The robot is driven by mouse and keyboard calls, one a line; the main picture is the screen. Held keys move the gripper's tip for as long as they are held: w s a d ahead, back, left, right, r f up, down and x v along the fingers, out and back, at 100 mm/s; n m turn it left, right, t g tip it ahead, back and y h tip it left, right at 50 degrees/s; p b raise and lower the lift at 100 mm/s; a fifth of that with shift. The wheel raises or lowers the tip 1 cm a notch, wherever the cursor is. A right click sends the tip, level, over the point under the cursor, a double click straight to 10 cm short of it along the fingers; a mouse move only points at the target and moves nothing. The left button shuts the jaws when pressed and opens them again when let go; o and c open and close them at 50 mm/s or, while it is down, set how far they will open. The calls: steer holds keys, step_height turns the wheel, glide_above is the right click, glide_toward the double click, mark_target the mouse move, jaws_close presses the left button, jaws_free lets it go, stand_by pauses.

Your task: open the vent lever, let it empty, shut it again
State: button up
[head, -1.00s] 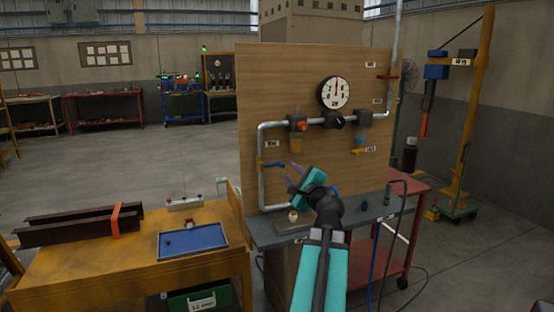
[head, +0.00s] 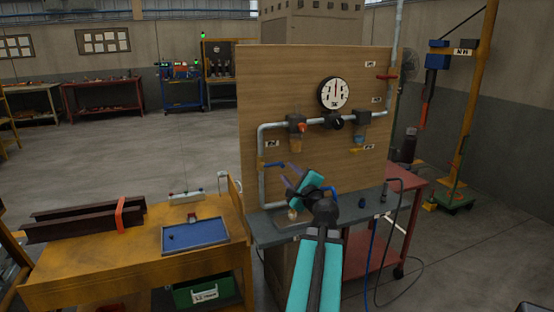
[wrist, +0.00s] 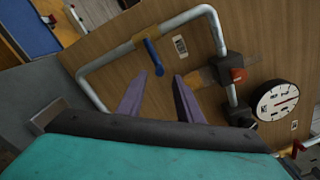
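A blue lever (head: 272,165) sits on the left vertical run of the grey pipe, on the wooden panel (head: 330,70). It also shows in the wrist view (wrist: 153,57), hanging from a brass-coloured valve body (wrist: 147,43). I cannot read the labels, so whether this is the vent lever is not certain. My gripper (head: 287,175) is just right of and slightly below the lever in the head view. In the wrist view its two purple fingers (wrist: 160,76) are apart and empty, with the lever's end just ahead of the gap. No contact shows.
A round gauge (head: 334,93) and a block with a red part (head: 303,127) sit on the pipe right of the lever. A red handle (head: 387,77) is at upper right. A grey shelf (head: 345,217) runs below, with a blue tray (head: 195,238) on the left table.

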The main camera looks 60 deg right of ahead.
mark_target(273, 165)
steer(key=shift+r+p, duration=0.1)
steer(key=shift+p, duration=0.75)
steer(key=x, duration=0.2)
steer(key=shift+w+d, duration=0.25)
steer(key=shift+w, duration=0.05)
steer(key=p+x, duration=0.2)
steer(key=x, duration=0.6)
steer(key=shift+w+d, duration=0.15)
